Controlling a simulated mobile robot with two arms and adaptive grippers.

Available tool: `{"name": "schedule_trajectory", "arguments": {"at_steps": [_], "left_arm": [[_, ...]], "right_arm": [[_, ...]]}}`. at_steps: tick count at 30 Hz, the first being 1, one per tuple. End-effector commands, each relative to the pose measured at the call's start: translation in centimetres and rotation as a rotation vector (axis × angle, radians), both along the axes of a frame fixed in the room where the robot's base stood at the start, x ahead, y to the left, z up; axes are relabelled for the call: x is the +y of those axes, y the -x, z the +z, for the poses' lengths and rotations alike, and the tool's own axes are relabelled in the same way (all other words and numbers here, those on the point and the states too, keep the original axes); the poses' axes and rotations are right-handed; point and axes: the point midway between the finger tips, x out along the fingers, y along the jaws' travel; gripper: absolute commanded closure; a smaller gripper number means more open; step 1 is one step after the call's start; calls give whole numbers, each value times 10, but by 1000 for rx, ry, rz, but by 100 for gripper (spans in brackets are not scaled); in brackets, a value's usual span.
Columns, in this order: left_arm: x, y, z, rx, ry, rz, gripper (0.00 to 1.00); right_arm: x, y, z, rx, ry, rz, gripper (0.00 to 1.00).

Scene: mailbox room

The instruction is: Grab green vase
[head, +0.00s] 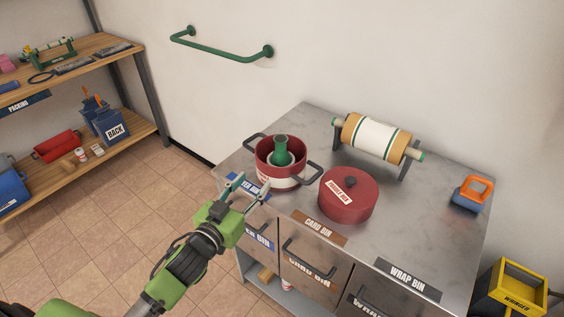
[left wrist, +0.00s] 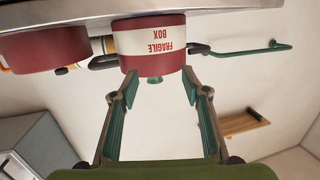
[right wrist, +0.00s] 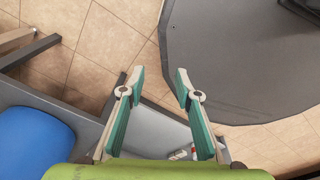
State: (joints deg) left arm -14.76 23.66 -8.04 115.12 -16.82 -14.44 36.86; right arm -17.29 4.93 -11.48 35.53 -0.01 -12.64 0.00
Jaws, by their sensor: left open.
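The green vase (head: 281,146) stands upright inside a red open pot (head: 267,171) on the metal counter; its lower part is hidden by the pot. In the left wrist view, which is upside down, the vase's green top (left wrist: 154,80) shows beyond the pot labelled "Fragile box" (left wrist: 153,63). My left gripper (head: 249,189) is open and empty at the counter's front left edge, in front of the pot and apart from the vase. My right gripper (right wrist: 159,82) is open and empty above the floor, away from the vase; the head view does not show it.
A red lidded pot (head: 346,199) stands right of the open pot. A wrap roll on a stand (head: 376,138) is behind, and a blue and orange item (head: 471,194) is at the right. Drawers with handles (head: 310,264) line the front. A shelf (head: 94,52) is at the left.

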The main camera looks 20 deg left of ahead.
Motion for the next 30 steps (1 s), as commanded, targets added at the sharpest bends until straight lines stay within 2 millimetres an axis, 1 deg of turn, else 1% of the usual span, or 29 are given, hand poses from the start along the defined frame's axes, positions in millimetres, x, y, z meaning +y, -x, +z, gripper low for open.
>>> {"name": "schedule_trajectory", "arguments": {"at_steps": [1,3,5,6,10,15,18,25,30], "left_arm": [[-4,-2,18,-45,8,-22,57],[-9,-4,35,-85,19,-44,57],[-12,-9,42,-100,25,-52,57],[-13,-14,44,-105,26,-54,57],[-18,-38,45,-105,26,-53,57],[-24,-69,43,-103,26,-53,57],[-27,-81,42,-102,27,-53,57],[-30,-95,40,-100,27,-53,57],[-36,-118,36,-100,26,-52,57]], "right_arm": [[3,-4,-1,-5,-4,0,69],[7,-7,-1,-10,-9,0,69],[11,-8,1,-12,-13,0,69],[13,-8,2,-13,-15,-1,69],[16,-8,7,-12,-19,-1,69],[12,-6,11,-9,-14,-1,69],[8,-4,12,-6,-10,-1,69],[2,-1,16,-2,-3,-4,69],[2,0,22,0,-2,-4,69]]}}
